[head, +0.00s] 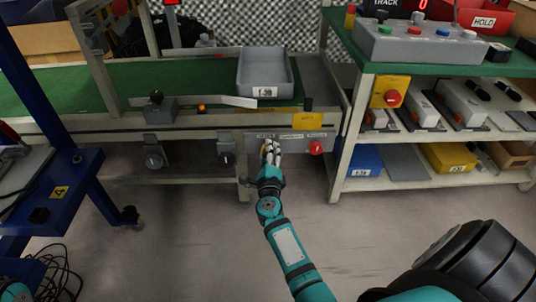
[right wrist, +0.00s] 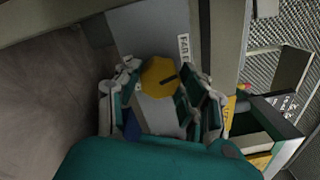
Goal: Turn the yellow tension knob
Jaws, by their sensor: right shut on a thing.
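The yellow tension knob (right wrist: 159,77) is a faceted yellow disc with a dark line mark, on a grey panel (right wrist: 134,27). In the head view the panel (head: 297,136) is on the conveyor's front edge, and the knob is mostly hidden behind my right gripper (head: 271,150). In the right wrist view the fingers of my right gripper (right wrist: 160,85) sit on both sides of the knob and are shut on it. My left gripper is not in view.
A red knob (head: 315,148) is right of my gripper on the same panel. A black knob (head: 227,158) is to the left. A grey bin (head: 264,54) sits on the green conveyor belt (head: 52,102). A shelf unit (head: 345,150) stands close on the right. The floor in front is clear.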

